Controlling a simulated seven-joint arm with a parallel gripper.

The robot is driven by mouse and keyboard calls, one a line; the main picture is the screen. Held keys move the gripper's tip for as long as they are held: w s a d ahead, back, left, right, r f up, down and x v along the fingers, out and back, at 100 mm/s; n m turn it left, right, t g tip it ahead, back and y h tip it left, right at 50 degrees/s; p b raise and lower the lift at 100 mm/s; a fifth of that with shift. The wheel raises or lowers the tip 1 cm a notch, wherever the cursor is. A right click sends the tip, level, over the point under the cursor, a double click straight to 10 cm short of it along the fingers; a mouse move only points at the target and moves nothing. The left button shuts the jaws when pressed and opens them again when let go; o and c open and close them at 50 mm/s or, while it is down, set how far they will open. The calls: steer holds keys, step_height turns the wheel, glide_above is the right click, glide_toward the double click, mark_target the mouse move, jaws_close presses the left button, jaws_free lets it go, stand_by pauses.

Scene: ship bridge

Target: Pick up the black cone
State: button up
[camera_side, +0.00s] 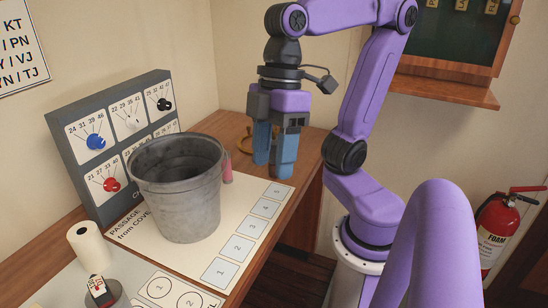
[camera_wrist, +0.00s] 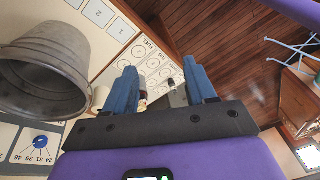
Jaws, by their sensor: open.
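My gripper (camera_side: 273,166) is open and points down above the right edge of the desk, right of the grey bucket. In the wrist view its two blue fingers (camera_wrist: 162,76) stand apart with nothing held between them. I cannot make out a black cone in the side view. In the wrist view a small dark object (camera_wrist: 171,83) shows between the fingers, farther off on the printed sheet; it is too small to tell whether it is the cone.
The large grey bucket (camera_side: 180,205) stands on the printed sheet (camera_side: 250,222), against a knob panel (camera_side: 72,135). A pink object (camera_side: 227,168) is partly hidden behind it. A white roll (camera_side: 88,245) and a red-and-white item on a dark base (camera_side: 98,288) stand front left.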

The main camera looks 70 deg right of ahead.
steer(key=w+a+r+m+t+y, duration=0.1)
steer(key=w+a+m+t+y, duration=0.25)
steer(key=w, duration=0.45)
steer(key=w+a+r+m+t+y, duration=0.2)
steer(key=w+a+m+t+y, duration=0.15)
steer(key=w, duration=0.45)
steer(key=w+d+m+t+h, duration=0.85)
steer(key=w+d, duration=0.55)
steer(key=w, duration=0.2)
steer(key=d+m+g+h, duration=0.1)
steer(key=d+m+h, duration=0.45)
steer(key=d, duration=0.45)
steer(key=m+g+h, duration=0.9)
steer(key=g+h, duration=0.3)
steer(key=g, duration=0.2)
glide_above(273, 133)
step_height(273, 133, down, 2)
steer(key=f, duration=0.1)
step_height(273, 133, down, 9)
steer(key=shift+w+f, duration=0.1)
steer(key=shift+f, duration=2.5)
step_height(273, 133, down, 3)
steer(key=shift+r, duration=0.1)
steer(key=shift+d+f, duration=0.35)
steer(key=shift+d, duration=0.55)
steer(key=shift+d+f, duration=0.1)
steer(key=shift+d, duration=0.5)
